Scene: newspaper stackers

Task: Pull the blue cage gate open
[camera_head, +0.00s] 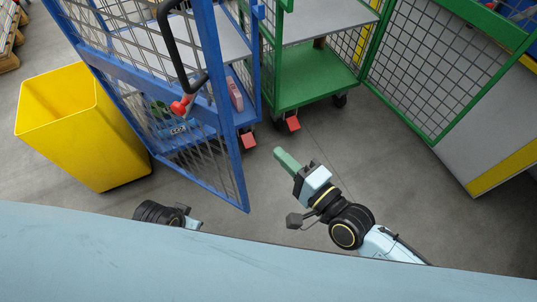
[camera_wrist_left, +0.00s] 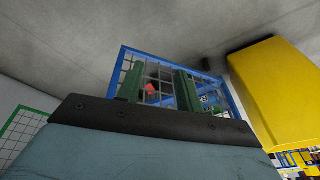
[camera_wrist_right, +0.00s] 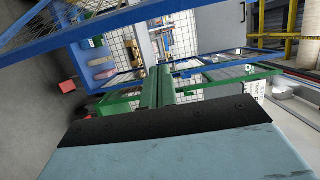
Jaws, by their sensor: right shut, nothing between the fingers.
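The blue cage gate (camera_head: 228,125) is a blue-framed grey mesh panel at the left of the head view. It stands ajar, angled out toward me, with the blue cage's inside showing past its edge.
A yellow bin (camera_head: 75,125) stands left of the gate, close to it. A green cage cart (camera_head: 315,85) stands behind, its mesh door (camera_head: 425,65) swung out at the right. Red caster pedals (camera_head: 292,123) stick out low. The grey floor between is clear.

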